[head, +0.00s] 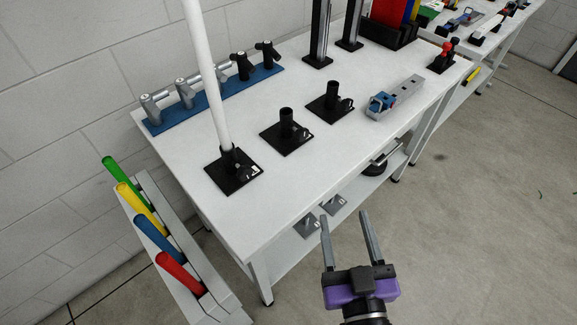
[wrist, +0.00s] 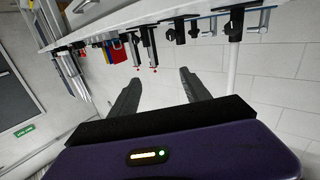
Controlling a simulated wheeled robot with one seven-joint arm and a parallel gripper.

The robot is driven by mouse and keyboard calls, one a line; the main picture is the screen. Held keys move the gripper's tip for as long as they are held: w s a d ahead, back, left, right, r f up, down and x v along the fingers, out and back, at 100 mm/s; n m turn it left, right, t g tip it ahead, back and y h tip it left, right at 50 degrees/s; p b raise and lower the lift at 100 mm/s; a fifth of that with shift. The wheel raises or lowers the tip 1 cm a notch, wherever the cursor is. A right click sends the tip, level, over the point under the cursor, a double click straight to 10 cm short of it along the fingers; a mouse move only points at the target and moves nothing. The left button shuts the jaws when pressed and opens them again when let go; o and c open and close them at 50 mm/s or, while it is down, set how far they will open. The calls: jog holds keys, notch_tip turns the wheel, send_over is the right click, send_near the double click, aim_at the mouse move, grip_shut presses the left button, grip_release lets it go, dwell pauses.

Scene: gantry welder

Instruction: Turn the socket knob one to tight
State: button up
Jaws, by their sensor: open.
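Three black sockets on square base plates stand in a row on the white table. The nearest socket (head: 233,172) holds an upright white pole (head: 207,70); the middle socket (head: 287,130) and the far socket (head: 331,100) are empty. Small knobs seem to sit low on their sides, too small to read whether tight or loose. I cannot tell which is knob one. My gripper (head: 345,214) is open and empty, in front of the table's near long edge, apart from all sockets. Its fingers also show in the wrist view (wrist: 160,76), where the table appears upside down.
A blue rail with several clamps (head: 200,100) lies along the table's wall side. A grey block with a blue part (head: 394,100) sits at the front right. A rack of coloured tubes (head: 165,235) stands left of the table. A lower shelf (head: 290,250) holds plates. Floor at right is clear.

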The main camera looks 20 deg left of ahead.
jog(key=w+a+r+n+g+y, duration=0.1)
jog(key=w+a+n+g, duration=0.15)
jog(key=a, duration=0.35)
jog(key=w+a+r+n+g+y, duration=0.1)
jog(key=a+n+y, duration=0.15)
jog(key=a, duration=0.45)
jog(key=n+g, duration=0.4)
jog(key=n, duration=0.1)
send_near(246, 174)
jog(key=x, duration=0.2)
jog(key=shift+w+a+r+h+p, duration=0.2)
jog(key=shift+a+h+p, duration=0.1)
jog(key=shift+a, duration=0.1)
jog(key=shift+a+f, duration=0.2)
jog(key=shift+x, duration=3.6)
jog(key=shift+c, duration=0.4)
